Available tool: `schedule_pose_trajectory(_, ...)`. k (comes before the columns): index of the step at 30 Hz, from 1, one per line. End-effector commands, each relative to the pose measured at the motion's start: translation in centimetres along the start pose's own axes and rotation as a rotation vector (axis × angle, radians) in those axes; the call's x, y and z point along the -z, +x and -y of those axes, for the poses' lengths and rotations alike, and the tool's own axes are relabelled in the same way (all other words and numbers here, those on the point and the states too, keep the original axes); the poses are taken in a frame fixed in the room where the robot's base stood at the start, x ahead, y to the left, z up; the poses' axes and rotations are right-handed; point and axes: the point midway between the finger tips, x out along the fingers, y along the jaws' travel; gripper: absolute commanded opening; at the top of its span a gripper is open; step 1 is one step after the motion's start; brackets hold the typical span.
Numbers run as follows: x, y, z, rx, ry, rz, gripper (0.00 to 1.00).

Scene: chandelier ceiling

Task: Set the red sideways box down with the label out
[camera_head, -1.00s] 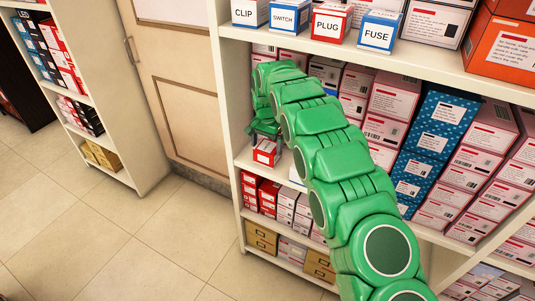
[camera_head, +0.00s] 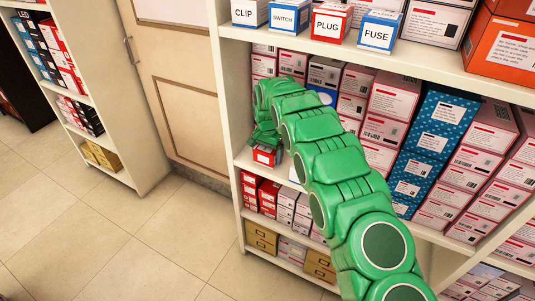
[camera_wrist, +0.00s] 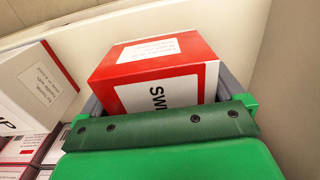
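The red box (camera_head: 265,156) is at the left end of the middle shelf, next to the shelf's side wall. In the wrist view the red box (camera_wrist: 160,75) shows a white front label with "SWI" turned sideways, and a smaller white label on another face. My gripper (camera_head: 266,138) comes from above and is shut on it, with grey fingers (camera_wrist: 228,83) on either side. The label side points out toward the shelf front. I cannot tell whether the box's underside touches the middle shelf (camera_head: 246,160).
Stacked white-and-red boxes (camera_head: 325,72) fill the shelf behind and to the right of my arm. A top shelf (camera_head: 300,46) with labelled boxes runs above. Red boxes (camera_head: 268,193) stand on the shelf below. The wrist view shows a white box (camera_wrist: 35,85) close at the left.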

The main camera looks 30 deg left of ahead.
Motion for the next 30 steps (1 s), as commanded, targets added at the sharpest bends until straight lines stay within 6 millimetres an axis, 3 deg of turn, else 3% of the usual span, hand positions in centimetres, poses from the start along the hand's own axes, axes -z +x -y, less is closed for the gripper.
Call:
schedule_pose_trajectory(1,0.0,0.0,0.0,0.0,0.0,0.0,0.83)
schedule_pose_trajectory(6,0.0,0.0,0.0,0.0,0.0,0.0,0.57)
schedule_pose_trajectory(17,-0.2,-0.5,0.0,0.0,0.0,0.0,0.56)
schedule_pose_trajectory(30,-0.4,-5.3,0.1,0.002,0.0,-0.003,0.56)
